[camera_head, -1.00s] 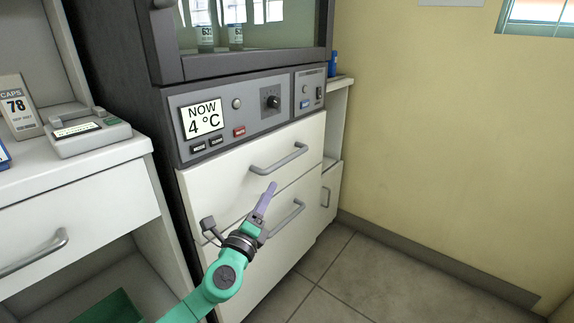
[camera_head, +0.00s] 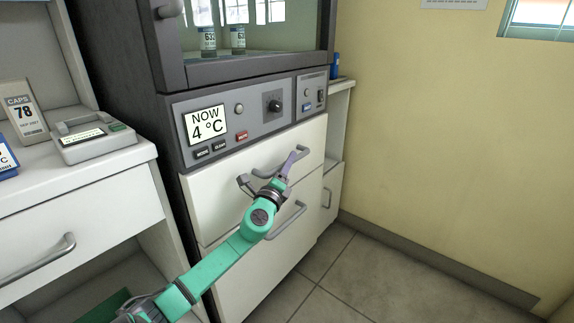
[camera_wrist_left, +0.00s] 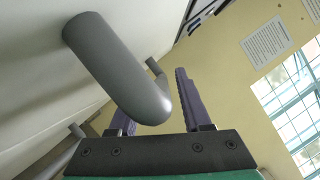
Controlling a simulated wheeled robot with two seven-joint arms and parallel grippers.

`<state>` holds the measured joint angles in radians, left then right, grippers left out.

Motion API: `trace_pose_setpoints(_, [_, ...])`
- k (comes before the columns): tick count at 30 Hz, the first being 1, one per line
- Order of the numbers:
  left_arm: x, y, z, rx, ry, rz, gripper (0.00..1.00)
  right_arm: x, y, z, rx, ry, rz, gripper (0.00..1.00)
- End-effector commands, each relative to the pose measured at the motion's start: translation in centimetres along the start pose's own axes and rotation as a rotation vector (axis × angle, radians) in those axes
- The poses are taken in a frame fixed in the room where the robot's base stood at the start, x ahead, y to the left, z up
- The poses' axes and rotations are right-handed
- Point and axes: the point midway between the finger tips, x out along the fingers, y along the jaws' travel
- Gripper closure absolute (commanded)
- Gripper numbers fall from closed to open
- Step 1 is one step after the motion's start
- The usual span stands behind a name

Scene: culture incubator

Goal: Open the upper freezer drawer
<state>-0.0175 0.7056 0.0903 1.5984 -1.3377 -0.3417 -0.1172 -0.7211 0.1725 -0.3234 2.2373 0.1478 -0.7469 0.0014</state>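The upper freezer drawer (camera_head: 215,200) is a white front below the grey control panel and sits flush in the cabinet. Its grey bar handle (camera_head: 265,174) is partly covered by my left gripper (camera_head: 296,156). In the left wrist view the handle (camera_wrist_left: 115,70) looms close, crossing the space between the two purple fingers of my left gripper (camera_wrist_left: 158,102). The fingers are spread apart, and the handle hides part of the left one. I cannot tell whether either finger touches the handle. My right gripper is in neither view.
A lower drawer with its own handle (camera_head: 288,222) lies just beneath my left wrist. A white counter (camera_head: 100,175) with a grey device (camera_head: 92,140) stands at the left. The tiled floor (camera_head: 370,275) at the right is clear.

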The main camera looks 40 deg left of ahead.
Motion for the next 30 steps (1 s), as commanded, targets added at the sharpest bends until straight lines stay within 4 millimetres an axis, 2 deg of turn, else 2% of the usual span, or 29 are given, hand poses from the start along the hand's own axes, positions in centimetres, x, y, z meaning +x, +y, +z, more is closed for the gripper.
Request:
trace_pose_setpoints(1, [-0.01, 0.00, 0.00, 0.000, 0.000, 0.000, 0.75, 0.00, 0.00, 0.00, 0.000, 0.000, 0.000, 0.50])
trace_pose_setpoints(3, [-0.02, 0.01, -0.01, 0.000, 0.000, 0.000, 1.00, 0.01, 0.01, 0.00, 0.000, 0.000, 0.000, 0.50])
trace_pose_setpoints(30, [-0.07, 0.07, -0.06, 0.000, 0.001, 0.001, 1.00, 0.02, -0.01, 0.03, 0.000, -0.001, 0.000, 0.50])
